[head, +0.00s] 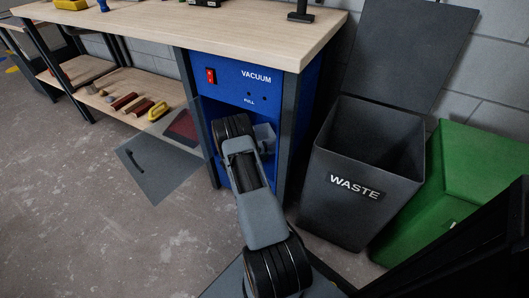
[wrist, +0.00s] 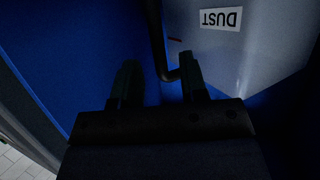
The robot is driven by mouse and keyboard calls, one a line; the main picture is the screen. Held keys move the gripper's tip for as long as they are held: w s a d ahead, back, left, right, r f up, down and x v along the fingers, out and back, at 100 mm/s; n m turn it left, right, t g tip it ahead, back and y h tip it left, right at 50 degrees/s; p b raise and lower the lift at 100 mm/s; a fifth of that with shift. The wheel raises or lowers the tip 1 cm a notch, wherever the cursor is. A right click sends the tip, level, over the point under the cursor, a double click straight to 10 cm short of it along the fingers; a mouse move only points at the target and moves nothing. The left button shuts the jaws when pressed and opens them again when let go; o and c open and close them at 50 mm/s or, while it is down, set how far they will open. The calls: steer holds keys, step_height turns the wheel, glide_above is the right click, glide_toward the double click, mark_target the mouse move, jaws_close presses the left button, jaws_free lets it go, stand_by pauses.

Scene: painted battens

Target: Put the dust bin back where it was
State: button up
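The dust bin (wrist: 255,45) is a grey box with a white DUST label (wrist: 221,18), upside down in the wrist view. In the head view a pale grey part of it (head: 265,137) shows inside the blue vacuum cabinet (head: 240,84), right of my arm. A thin dark handle (wrist: 158,45) runs down beside the bin and bends toward it. My gripper (wrist: 159,65) is open, its two fingers well apart. The handle's lower end lies between the fingertips, nearer the right one, with clear space at the left. The head view hides my gripper behind my arm.
The cabinet's see-through door (head: 160,163) hangs open to the left. A grey WASTE bin (head: 362,170), lid up, stands close on the right, with a green bin (head: 470,190) beyond. The workbench top (head: 190,28) overhangs the cabinet. The floor at left is clear.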

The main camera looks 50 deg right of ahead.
steer(key=w+a+r+n+t+y+p, duration=0.1)
steer(key=w+a+r+n+t+y, duration=0.35)
steer(key=a+r, duration=0.75)
steer(key=w+a+r+n+t+y+p, duration=0.1)
steer(key=w+a+r+n+t+y, duration=0.4)
steer(key=a+r, duration=0.7)
steer(key=s+a+r+n+g+y, duration=0.1)
steer(key=s+a+r+n+y, duration=0.2)
steer(key=s+a, duration=0.3)
steer(key=s+a+r+n+g+y, duration=0.1)
steer(key=s+a+r+n+y, duration=0.1)
steer(key=s+a, duration=0.35)
steer(key=s+a+r+n+g, duration=0.1)
steer(key=s+n+g, duration=0.1)
steer(key=s, duration=0.4)
steer(key=s+a+n+g, duration=0.1)
steer(key=s+n+g, duration=0.1)
steer(key=s, duration=0.5)
steer(key=shift+s+a+r+h, duration=0.2)
steer(key=shift+a+r+h, duration=0.15)
steer(key=shift+a, duration=0.05)
steer(key=shift+a, duration=0.1)
